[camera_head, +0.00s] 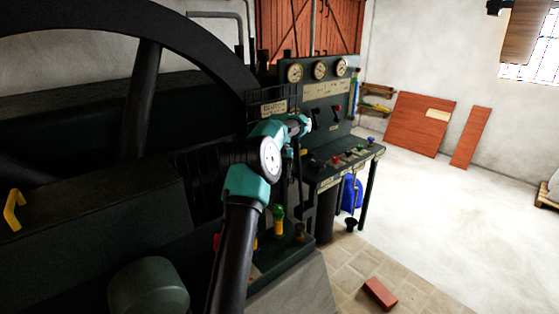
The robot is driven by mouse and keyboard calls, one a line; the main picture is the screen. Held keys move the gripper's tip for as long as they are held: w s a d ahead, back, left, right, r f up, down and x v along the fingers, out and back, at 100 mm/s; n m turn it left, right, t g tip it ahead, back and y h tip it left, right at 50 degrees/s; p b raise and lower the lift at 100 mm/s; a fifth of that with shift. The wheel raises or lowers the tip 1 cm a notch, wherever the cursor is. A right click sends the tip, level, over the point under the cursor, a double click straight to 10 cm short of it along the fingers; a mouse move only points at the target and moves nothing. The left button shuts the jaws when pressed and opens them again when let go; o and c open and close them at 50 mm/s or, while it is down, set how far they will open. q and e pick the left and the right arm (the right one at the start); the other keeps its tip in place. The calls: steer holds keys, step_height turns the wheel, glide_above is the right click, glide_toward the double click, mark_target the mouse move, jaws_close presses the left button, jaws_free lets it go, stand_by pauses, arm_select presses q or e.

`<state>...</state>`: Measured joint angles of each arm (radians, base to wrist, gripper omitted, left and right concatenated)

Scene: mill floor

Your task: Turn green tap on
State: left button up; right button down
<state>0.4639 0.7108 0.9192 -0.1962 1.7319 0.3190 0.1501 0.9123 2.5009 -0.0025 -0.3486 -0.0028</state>
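A green tap handle (278,212) stands on a low dark panel at the lower middle, with a yellow part just below it. Only one arm shows, coming in from the bottom left of centre, and I take it as my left arm. Its teal and black wrist reaches up and right, above the green handle. My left gripper (291,165) is small and dark against the dark machine, so its fingers cannot be made out. It appears above and apart from the green handle. My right gripper is not in view.
A red handle (217,242) and a dark knob (299,231) flank the green one. A control bench (345,165) with gauges (319,70) stands behind. A large black flywheel (145,95) fills the left.

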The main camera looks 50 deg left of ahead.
arm_select(q)
steer(key=shift+v, duration=2.55)
